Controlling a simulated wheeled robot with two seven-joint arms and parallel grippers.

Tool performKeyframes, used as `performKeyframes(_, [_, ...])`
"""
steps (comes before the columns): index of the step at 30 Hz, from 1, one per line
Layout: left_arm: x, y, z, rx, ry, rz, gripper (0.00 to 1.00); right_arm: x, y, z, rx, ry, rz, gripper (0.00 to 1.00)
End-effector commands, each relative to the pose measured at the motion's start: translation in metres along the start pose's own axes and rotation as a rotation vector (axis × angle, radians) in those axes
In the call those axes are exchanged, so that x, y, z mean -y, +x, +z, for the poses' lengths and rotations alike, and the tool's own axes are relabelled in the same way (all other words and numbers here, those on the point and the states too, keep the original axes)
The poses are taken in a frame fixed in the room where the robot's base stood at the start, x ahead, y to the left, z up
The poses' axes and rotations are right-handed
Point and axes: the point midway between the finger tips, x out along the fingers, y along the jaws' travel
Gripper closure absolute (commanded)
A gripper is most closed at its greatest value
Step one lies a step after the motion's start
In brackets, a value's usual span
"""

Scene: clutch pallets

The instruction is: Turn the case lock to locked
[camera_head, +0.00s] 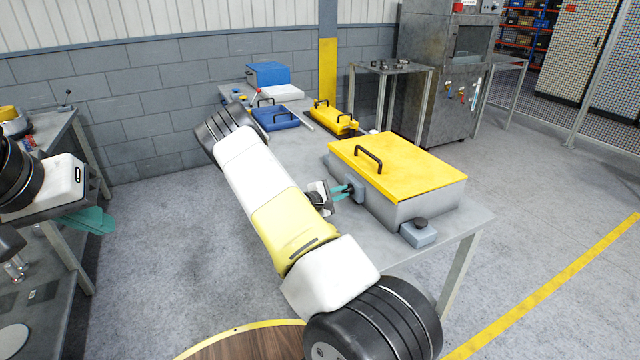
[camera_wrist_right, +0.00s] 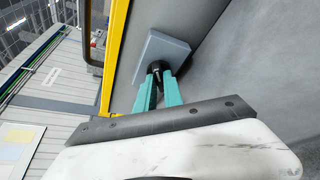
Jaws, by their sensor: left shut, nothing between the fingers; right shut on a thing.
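The case (camera_head: 390,205) is a grey box with a yellow lid (camera_head: 398,165) and a black handle, standing shut on the near end of the grey table. A grey lock block (camera_head: 358,190) sits on its left side; in the right wrist view the lock plate (camera_wrist_right: 160,57) is on the case wall beside the yellow edge. My right gripper (camera_head: 347,190) has its teal fingers shut on the small dark lock knob (camera_wrist_right: 157,70) in front of that plate. The knob is mostly hidden by the fingers. My left gripper (camera_head: 92,220) is shut and empty at the far left, away from the case.
A small grey box with a black knob (camera_head: 419,232) is at the case's front corner. Blue trays (camera_head: 275,118) and a yellow tray (camera_head: 334,118) lie farther back on the table. My right arm crosses over the table. Floor is open on the right.

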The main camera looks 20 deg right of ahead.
Motion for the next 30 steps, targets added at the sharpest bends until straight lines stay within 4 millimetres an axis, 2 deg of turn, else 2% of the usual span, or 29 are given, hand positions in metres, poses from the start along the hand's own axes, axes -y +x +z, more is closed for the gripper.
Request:
performKeyframes(11, [0.0, 0.0, 0.0, 0.0, 0.0, 0.0, 1.0, -0.0017, 0.0001, -0.0001, 0.0, -0.095, -0.041, 1.0])
performKeyframes(30, [0.0, 0.0, 0.0, 0.0, 0.0, 0.0, 1.0, -0.0061, 0.0009, -0.0023, 0.0, -0.607, -0.255, 1.0])
